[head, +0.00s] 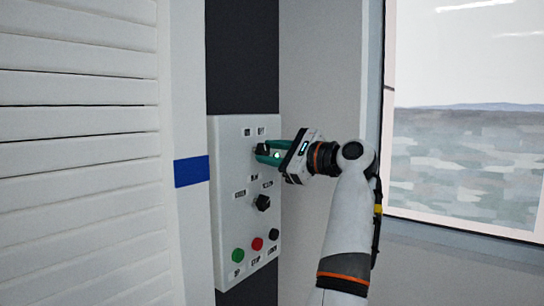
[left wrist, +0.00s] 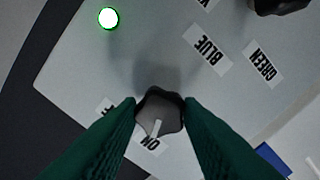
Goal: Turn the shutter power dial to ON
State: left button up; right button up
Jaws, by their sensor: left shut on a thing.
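The shutter power dial (head: 261,149) is a dark knob at the top of a light grey control panel (head: 228,170). My left gripper (head: 266,153) is shut on it, its green fingers reaching in from the right. In the left wrist view the dial (left wrist: 160,108) sits between the two green fingertips. Its white pointer line points down at the ON label (left wrist: 150,143). Another label (left wrist: 105,106) to the left is partly hidden by a finger. A green lamp (left wrist: 108,18) on the panel is lit. My right gripper is not in view.
Below is a second black dial (head: 263,203), with labels BLUE (left wrist: 207,48) and GREEN (left wrist: 262,64) near it. A green button (head: 238,255), a red button (head: 257,243) and a black button (head: 274,235) line the bottom. A white slatted shutter (head: 80,150) stands left, a window (head: 465,130) right.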

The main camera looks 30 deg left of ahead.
pick_arm(q)
jog(key=shift+n, duration=0.7)
jog(key=o, duration=1)
jog(key=shift+c, duration=0.2)
jog(key=shift+d, duration=0.1)
jog(key=d+b, duration=0.2)
jog(key=d, duration=0.9)
jog(key=shift+s+d, duration=0.4)
jog(key=shift+s, duration=0.05)
